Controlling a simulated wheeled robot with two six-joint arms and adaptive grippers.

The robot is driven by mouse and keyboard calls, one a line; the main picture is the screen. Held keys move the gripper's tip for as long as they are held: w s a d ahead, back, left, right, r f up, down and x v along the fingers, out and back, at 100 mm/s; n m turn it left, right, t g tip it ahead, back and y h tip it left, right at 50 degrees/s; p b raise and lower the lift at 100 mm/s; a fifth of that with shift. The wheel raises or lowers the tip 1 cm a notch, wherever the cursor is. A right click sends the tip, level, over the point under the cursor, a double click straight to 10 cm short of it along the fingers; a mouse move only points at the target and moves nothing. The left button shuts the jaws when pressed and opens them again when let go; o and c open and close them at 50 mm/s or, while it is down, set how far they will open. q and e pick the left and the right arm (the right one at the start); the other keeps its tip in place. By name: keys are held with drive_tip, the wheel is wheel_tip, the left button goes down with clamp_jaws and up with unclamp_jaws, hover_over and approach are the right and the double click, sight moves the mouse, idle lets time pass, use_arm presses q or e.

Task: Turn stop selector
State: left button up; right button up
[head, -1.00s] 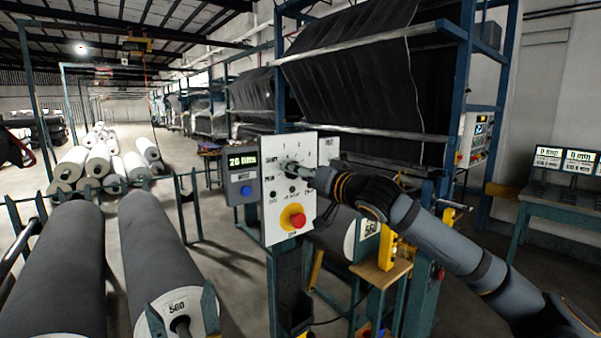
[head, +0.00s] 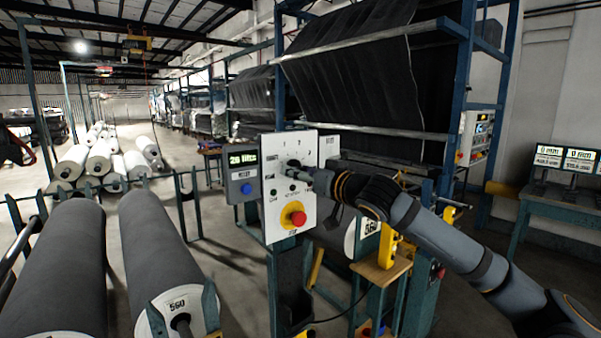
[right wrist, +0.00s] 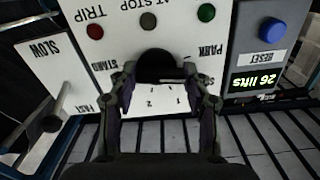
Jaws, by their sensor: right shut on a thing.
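The white selector panel (head: 276,215) stands upright at the centre of the head view, with a red mushroom button on a yellow ring (head: 293,214) low on it. My right gripper (head: 308,172) reaches it from the right. In the right wrist view the panel is upside down, and my right gripper (right wrist: 160,78) has its two fingers on either side of the dark round selector knob (right wrist: 160,62), shut on it. The fingers and palm hide part of the knob, so its pointer is not clear. A dark shape at the left edge (head: 14,149) may be my left gripper; its fingers are unclear.
A slotted lever plate marked SLOW and FAST (right wrist: 45,70) is close beside my fingers. Grey rolls (head: 150,250) lie at left.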

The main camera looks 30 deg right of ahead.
drive_tip(key=shift+n, duration=1.9)
drive_tip(key=o, duration=1.2)
drive_tip(key=shift+c, duration=0.2)
drive_tip(key=shift+d, duration=0.1)
drive_tip(key=shift+r, duration=0.4)
wheel_tip(320, 180, up, 9)
